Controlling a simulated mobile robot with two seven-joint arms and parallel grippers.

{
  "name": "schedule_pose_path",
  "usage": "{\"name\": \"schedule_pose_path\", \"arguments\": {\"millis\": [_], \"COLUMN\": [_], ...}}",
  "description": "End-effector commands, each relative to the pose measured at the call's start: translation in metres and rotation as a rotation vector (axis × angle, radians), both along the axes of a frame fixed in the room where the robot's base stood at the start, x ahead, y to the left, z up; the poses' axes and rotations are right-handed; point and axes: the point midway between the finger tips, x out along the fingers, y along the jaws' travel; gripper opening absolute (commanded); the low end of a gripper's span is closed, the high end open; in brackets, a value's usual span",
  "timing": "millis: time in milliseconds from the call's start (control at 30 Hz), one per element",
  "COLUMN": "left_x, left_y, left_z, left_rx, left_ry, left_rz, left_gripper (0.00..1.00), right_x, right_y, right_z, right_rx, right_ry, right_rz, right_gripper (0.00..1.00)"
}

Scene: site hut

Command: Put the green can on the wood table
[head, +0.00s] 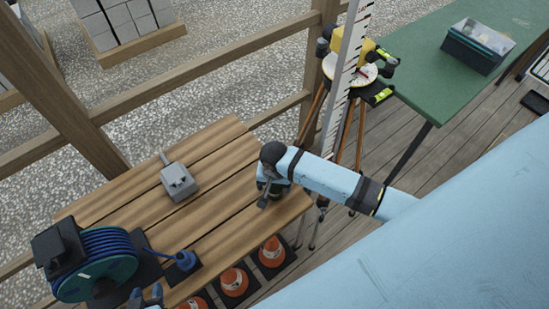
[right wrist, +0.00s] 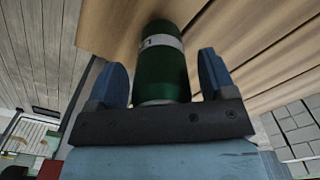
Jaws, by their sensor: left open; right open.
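The green can (right wrist: 165,75), with a pale band, shows in the right wrist view between the two blue fingers of my right gripper (right wrist: 160,82). The fingers are open, with a gap on each side of the can. The can's far end meets the wood table (right wrist: 115,30), and it seems to stand there. In the head view my right gripper (head: 268,190) is at the right end of the wood table (head: 215,220) and mostly hides the can. My left gripper (head: 147,299) is open at the bottom edge, partly cut off.
A grey box-shaped tool (head: 179,181) lies mid-table. A blue cable reel (head: 92,265) and its blue plug (head: 185,260) are at the left. Traffic cones (head: 234,282) stand below the front edge. A tripod instrument (head: 362,72) and green table (head: 455,75) stand beyond.

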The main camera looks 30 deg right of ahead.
Motion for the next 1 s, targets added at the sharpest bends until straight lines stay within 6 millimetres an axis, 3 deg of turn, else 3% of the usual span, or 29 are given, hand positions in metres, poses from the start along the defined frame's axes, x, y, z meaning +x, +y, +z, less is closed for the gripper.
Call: {"name": "schedule_pose_path", "arguments": {"millis": [167, 700, 1000], "left_x": [0.000, -0.001, -0.002], "left_y": [0.000, 0.003, 0.002], "left_z": [-0.002, -0.007, -0.008], "left_rx": [0.001, 0.028, 0.023], "left_ry": [0.000, -0.016, -0.011], "left_rz": [-0.002, -0.033, -0.030], "left_gripper": [0.43, 0.43, 0.43], "right_x": [0.000, 0.001, 0.000], "right_y": [0.000, 0.000, 0.000], "right_z": [0.010, 0.111, 0.124], "right_rx": [0.001, 0.000, 0.000], "right_ry": [-0.001, -0.003, 0.000], "right_rz": [0.000, 0.000, 0.000], "right_gripper": [0.77, 0.77, 0.77]}}
